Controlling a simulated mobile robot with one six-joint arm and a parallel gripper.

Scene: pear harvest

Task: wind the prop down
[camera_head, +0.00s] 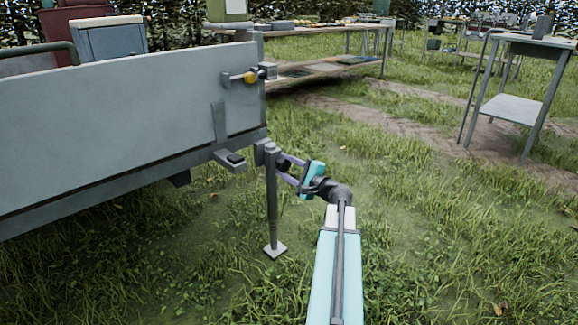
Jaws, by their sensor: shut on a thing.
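The prop (272,200) is a grey upright post at the near right corner of the trailer (110,130). Its square foot plate (274,250) is at the grass, though I cannot tell whether it bears on the ground. My gripper (284,168) reaches in from the right at the top of the prop, just below the trailer bed corner. Its jaws are shut on a dark part beside the post head, which looks like the prop's crank handle (284,163). The jaws and my wrist hide most of that part.
A latch with a yellow knob (250,77) is on the trailer's side panel above. A long wooden table (325,60) with produce stands behind, and a grey stand (520,100) is at right. Grass around the prop is open, with a brick path beyond.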

